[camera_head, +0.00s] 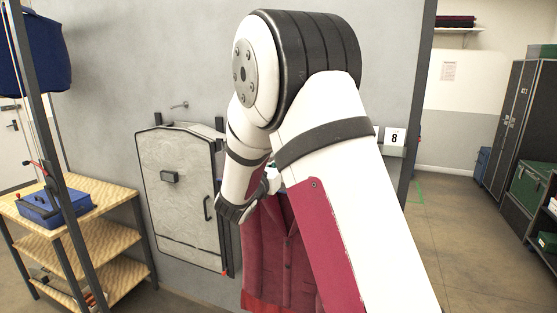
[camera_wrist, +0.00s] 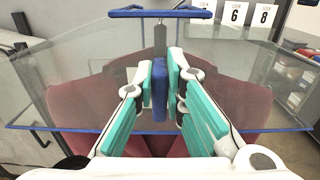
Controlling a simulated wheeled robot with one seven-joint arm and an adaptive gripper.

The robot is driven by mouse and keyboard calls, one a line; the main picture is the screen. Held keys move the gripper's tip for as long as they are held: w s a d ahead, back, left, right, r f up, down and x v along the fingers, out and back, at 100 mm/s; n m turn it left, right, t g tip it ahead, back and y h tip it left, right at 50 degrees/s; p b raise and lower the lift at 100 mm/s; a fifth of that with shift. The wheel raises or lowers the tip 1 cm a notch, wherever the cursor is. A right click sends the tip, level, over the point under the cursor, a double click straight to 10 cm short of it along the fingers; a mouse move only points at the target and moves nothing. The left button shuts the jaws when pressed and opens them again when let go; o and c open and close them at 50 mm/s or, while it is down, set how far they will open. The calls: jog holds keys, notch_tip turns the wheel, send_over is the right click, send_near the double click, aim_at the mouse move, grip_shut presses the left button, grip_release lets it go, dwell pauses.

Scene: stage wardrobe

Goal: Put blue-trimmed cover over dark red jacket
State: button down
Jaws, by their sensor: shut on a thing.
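The blue-trimmed cover (camera_wrist: 85,75) is clear, with a blue line along its near edge, and spreads across the wrist view. My gripper (camera_wrist: 160,92) is shut on a blue grip piece (camera_wrist: 159,80) of the cover, held between its teal finger pads. The dark red jacket (camera_head: 284,255) hangs below my wrist in the head view. In the wrist view its shoulders show through the clear cover and past the blue edge. How far the cover encloses the jacket cannot be told.
A pale padded case (camera_head: 178,215) is against the wall left of the jacket. A wooden shelf unit (camera_head: 112,207) with a blue box (camera_head: 55,206) stands at left. A blue frame (camera_wrist: 125,13) and signs numbered 6 (camera_wrist: 235,14) and 8 (camera_wrist: 264,15) are beyond the cover.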

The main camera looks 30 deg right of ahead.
notch_tip(320, 180, down, 6)
jog(key=shift+f+b, duration=0.2)
jog(key=shift+b, duration=0.2)
dwell(0.5)
jog(key=c, duration=1.6)
grip_release()
jog(key=shift+o, duration=0.2)
